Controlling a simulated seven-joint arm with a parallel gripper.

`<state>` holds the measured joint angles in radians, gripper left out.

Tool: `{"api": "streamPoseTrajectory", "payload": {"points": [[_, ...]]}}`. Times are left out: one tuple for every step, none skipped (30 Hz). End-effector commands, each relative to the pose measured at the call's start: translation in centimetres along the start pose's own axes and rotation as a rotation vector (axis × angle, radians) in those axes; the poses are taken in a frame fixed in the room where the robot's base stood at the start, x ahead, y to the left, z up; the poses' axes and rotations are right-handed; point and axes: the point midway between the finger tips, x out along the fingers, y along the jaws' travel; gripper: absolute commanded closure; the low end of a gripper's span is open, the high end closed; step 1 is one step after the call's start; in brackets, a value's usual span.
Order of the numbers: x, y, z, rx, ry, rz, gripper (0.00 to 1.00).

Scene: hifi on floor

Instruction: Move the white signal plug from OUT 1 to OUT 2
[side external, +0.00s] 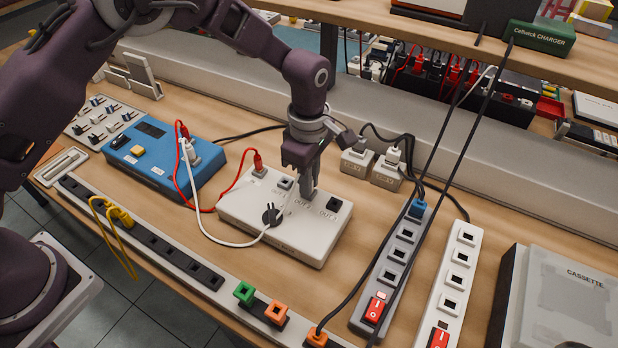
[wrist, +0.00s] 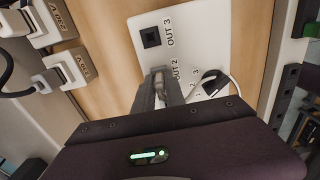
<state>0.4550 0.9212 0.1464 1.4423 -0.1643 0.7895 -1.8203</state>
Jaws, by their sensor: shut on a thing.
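The white box with the OUT sockets (side external: 250,208) stands on the bench. My gripper (side external: 308,190) is over its back row at OUT 2, pointing down, with its fingers shut. In the wrist view the fingers (wrist: 162,88) close around a small pale part at their tips, the white signal plug (wrist: 158,72), mostly hidden. Whether it is seated in the socket cannot be told. Its white cable (side external: 222,241) runs over the box front past a black round part (side external: 271,214). The OUT 1 socket (side external: 285,183) looks empty. The OUT 3 socket (side external: 333,203) is empty and black.
A red plug (side external: 259,165) stands in the same box, left of OUT 1. A blue box (side external: 165,165) stands further left. Power strips (side external: 392,262) lie to the right, with black cables (side external: 440,165) crossing above. Adapters (side external: 356,160) stand behind. A long strip (side external: 165,245) lies in front.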

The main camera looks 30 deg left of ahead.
Motion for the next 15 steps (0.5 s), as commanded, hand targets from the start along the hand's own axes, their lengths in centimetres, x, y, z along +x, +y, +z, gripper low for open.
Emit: {"api": "streamPoseTrajectory", "payload": {"points": [[0.00, -0.01, 0.01, 0.000, 0.000, 0.000, 1.00], [0.00, -0.01, 0.01, 0.000, 0.000, 0.000, 1.00], [0.00, -0.01, 0.01, 0.000, 0.000, 0.000, 1.00], [0.00, -0.01, 0.01, 0.000, 0.000, 0.000, 1.00], [0.00, -0.02, 0.01, 0.000, 0.000, 0.000, 1.00], [0.00, -0.02, 0.01, 0.000, 0.000, 0.000, 1.00], [0.00, -0.02, 0.02, 0.000, 0.000, 0.000, 1.00], [0.00, -0.02, 0.02, 0.000, 0.000, 0.000, 0.79], [0.00, -0.02, 0.02, 0.000, 0.000, -0.001, 0.71], [0.00, -0.02, 0.02, 0.000, 0.000, -0.001, 0.65], [0.00, -0.02, 0.02, 0.000, 0.000, -0.001, 0.60], [0.00, -0.02, 0.02, 0.000, 0.000, -0.001, 0.60], [0.00, -0.02, 0.02, 0.000, 0.000, -0.001, 0.60], [0.00, -0.02, 0.02, 0.000, 0.000, -0.001, 0.60], [0.00, -0.02, 0.02, 0.000, 0.000, -0.001, 0.60]]}}
